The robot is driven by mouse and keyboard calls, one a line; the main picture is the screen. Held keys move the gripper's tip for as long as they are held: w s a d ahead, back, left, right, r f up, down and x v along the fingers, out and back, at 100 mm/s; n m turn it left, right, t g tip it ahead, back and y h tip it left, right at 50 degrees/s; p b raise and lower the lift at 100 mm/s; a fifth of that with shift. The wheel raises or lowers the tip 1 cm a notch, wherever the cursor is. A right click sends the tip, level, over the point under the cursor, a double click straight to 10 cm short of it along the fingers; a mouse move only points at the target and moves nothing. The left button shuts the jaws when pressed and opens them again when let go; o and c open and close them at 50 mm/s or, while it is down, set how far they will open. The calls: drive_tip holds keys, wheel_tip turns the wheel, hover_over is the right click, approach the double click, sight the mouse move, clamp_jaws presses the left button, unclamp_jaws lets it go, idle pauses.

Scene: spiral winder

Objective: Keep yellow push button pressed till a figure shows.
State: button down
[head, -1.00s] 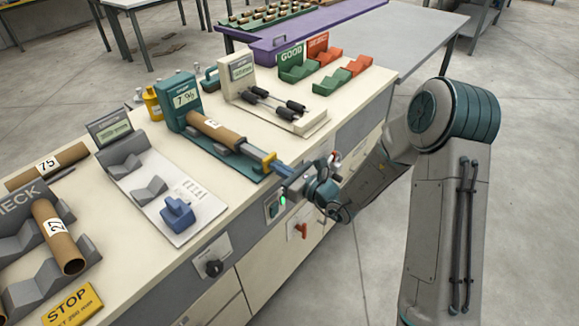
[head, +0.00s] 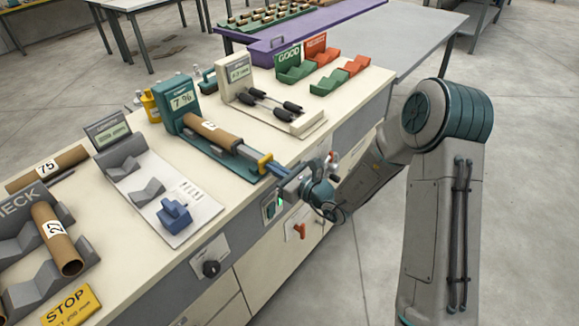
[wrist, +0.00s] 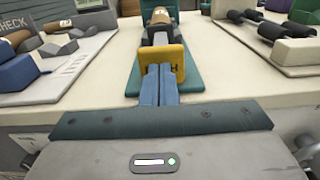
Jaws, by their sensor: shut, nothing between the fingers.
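The yellow push button (head: 265,162) is an upright plate at the near end of the teal moisture-gauge-like stand (head: 177,103), beyond a grey-blue rod in line with a brown tube (head: 212,133). In the wrist view the yellow button (wrist: 174,57) shows part of a dark letter. My gripper (wrist: 158,72) is shut and empty, its two blue fingers together with their tips at the button's face. They look in contact, though their tips partly cover it. In the head view my gripper (head: 272,168) points at the button from the right. The stand's display reads about "7 %".
A white roller device (head: 270,105) stands behind the stand. A grey cradle plate with a blue block (head: 174,212) lies to the left.

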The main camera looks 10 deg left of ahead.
drive_tip(key=shift+w+a+r, duration=0.25)
drive_tip(key=shift+a+r, duration=0.1)
drive_tip(key=shift+r, duration=0.3)
drive_tip(key=f+v, duration=0.1)
drive_tip(key=v, duration=1.3)
drive_tip(key=shift+s+d+f+b, duration=0.2)
drive_tip(key=shift+s+d+b, duration=0.05)
drive_tip(key=shift+d+b, duration=0.15)
